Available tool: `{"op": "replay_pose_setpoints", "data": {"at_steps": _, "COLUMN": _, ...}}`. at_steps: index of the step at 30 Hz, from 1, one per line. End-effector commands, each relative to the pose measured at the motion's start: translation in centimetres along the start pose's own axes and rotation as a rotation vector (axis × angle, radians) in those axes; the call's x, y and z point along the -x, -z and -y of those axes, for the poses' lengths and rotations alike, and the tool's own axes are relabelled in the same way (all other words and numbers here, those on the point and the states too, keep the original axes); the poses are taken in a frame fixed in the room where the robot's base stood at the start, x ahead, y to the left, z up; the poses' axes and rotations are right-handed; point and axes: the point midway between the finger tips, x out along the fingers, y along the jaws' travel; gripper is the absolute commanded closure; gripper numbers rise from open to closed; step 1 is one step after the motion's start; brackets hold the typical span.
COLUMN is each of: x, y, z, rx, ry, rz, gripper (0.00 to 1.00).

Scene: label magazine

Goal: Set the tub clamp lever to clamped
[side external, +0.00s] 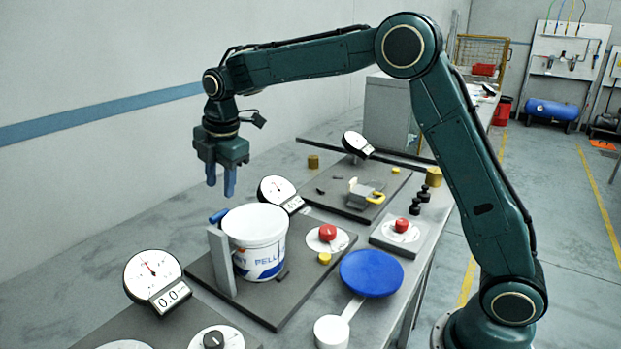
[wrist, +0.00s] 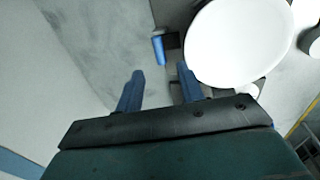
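A white tub (side external: 256,238) with blue lettering stands upright on a dark grey plate (side external: 298,291), beside an upright grey post (side external: 220,262). A blue lever handle (side external: 218,216) sticks out at the top of the post, to the tub's left; this looks like the clamp lever. My gripper (side external: 221,190) hangs in the air above and behind the lever, apart from it, fingers pointing down. In the wrist view, the blue fingers (wrist: 160,88) are spread with nothing between them. The blue lever (wrist: 158,49) is beyond the fingertips, left of the tub's round white top (wrist: 238,42).
Dial gauges stand at the front left (side external: 153,278) and behind the tub (side external: 278,193). Another plate with a yellow-handled clamp (side external: 366,192) lies farther back.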

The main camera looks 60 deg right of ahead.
Motion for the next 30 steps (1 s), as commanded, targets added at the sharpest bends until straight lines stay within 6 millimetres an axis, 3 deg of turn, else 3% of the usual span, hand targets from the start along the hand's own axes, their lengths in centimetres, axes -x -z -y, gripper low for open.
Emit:
{"op": "replay_pose_setpoints", "data": {"at_steps": 6, "x": 3.6, "y": 0.0, "z": 0.0, "rx": 0.001, "ry": -0.001, "rz": 0.0, "gripper": 0.62}}
{"op": "replay_pose_setpoints", "data": {"at_steps": 12, "x": 5.6, "y": 0.0, "z": 0.0, "rx": 0.002, "ry": 0.0, "rz": 0.0, "gripper": 0.62}}
{"op": "replay_pose_setpoints", "data": {"at_steps": 30, "x": 6.2, "y": 0.0, "z": -0.1, "rx": 0.001, "ry": 0.007, "rz": 0.0, "gripper": 0.62}}
